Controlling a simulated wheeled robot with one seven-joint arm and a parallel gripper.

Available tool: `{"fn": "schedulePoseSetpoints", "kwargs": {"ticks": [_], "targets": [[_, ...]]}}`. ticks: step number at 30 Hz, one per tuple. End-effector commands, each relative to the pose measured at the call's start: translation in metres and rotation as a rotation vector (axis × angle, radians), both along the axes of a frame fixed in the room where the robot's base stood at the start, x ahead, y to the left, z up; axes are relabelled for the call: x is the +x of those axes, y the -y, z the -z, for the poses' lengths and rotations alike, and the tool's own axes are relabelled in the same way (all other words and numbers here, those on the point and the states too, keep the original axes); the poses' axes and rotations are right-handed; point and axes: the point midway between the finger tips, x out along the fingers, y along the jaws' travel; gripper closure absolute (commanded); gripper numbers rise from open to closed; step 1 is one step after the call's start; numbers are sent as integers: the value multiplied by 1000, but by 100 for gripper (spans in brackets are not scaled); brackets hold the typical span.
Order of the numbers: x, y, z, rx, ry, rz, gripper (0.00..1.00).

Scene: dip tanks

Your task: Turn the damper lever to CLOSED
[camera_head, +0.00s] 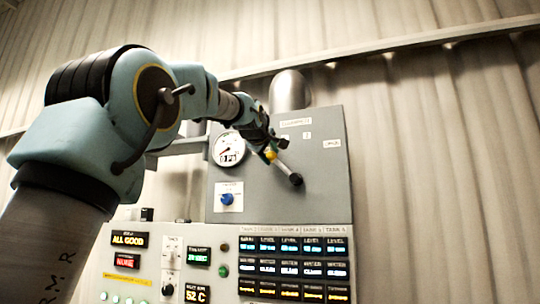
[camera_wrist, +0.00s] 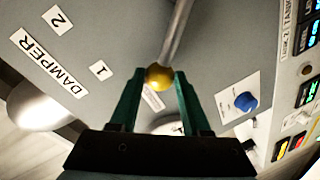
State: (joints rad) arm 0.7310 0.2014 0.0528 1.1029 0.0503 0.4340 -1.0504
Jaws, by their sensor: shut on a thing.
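The damper lever is a grey rod (camera_head: 283,168) running from a black hub (camera_head: 296,180) up-left to a yellow ball knob (camera_head: 270,154), on a grey panel. My gripper (camera_head: 270,148) is at the knob end. In the wrist view the two green fingers of my gripper (camera_wrist: 158,76) are shut on the yellow knob (camera_wrist: 158,78), one on each side. The rod (camera_wrist: 177,32) runs up out of that frame, so the hub is hidden there. A DAMPER label (camera_wrist: 48,63) and plates reading 1 and 2 are on the panel. I cannot read a CLOSED mark.
A round gauge (camera_head: 229,148) and a blue knob (camera_head: 227,199) are on the left of the panel (camera_head: 240,120). Below is a control board (camera_head: 215,240) with several displays and buttons. A metal duct (camera_head: 290,90) rises behind the panel. The corrugated wall to the right is clear.

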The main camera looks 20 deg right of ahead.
Motion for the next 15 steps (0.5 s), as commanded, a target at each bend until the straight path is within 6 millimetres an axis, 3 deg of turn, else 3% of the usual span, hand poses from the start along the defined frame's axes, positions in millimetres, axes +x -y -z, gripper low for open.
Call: {"fn": "schedulePoseSetpoints", "kwargs": {"ticks": [2, 3, 10, 15], "targets": [[1, -1, 2, 1, -4, -3, 100], [1, -1, 2, 2, -5, -4, 50], [1, -1, 2, 2, -2, -2, 24], [1, 0, 1, 2, -2, -2, 24]]}}
